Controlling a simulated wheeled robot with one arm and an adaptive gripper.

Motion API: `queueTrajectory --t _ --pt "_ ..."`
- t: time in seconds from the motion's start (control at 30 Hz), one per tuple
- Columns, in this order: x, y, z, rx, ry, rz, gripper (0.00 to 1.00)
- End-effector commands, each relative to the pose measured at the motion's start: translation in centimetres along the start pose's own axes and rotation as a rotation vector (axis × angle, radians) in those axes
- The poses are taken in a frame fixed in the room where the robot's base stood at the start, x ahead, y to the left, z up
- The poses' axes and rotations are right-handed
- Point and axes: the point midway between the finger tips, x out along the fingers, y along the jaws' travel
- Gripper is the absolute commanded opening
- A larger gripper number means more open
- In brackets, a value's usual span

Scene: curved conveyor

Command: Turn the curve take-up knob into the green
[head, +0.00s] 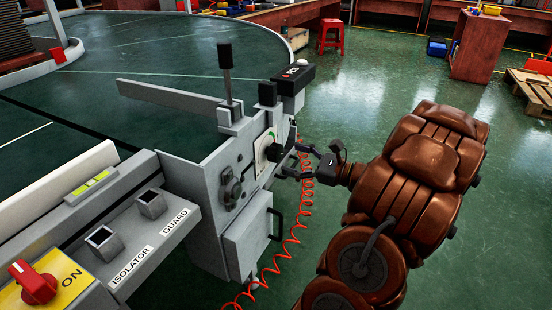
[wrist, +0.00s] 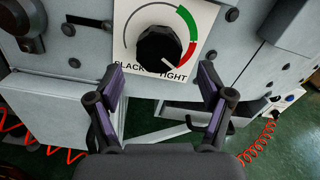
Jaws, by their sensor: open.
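The black round take-up knob (wrist: 158,48) sits on a white dial plate (wrist: 128,18) in the wrist view. The dial has a thin arc with a green band (wrist: 187,22) at upper right and a red band (wrist: 190,52) below it. A pale mark on the knob appears to point to the lower right, below the green. The plate reads SLACK and TIGHT, partly covered by the knob. In the head view the knob (head: 272,151) is on the panel's side. My gripper (wrist: 160,78) is open and empty, its fingers apart on either side below the knob. It also shows in the head view (head: 294,160).
A coiled red hose (head: 300,205) hangs beside the panel. A door with a black handle (head: 275,224) is below the knob. A lever (head: 226,75) stands above the panel. The red ON switch (head: 37,284) is at lower left.

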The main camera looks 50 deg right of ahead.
Motion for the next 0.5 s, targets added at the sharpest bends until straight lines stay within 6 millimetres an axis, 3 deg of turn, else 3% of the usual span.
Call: queueTrajectory --t 0.2,0.5 --pt "3.3 0.2 -0.3 0.000 0.000 0.005 0.79" --pt "5.4 0.2 -0.1 0.001 0.001 0.003 0.79"
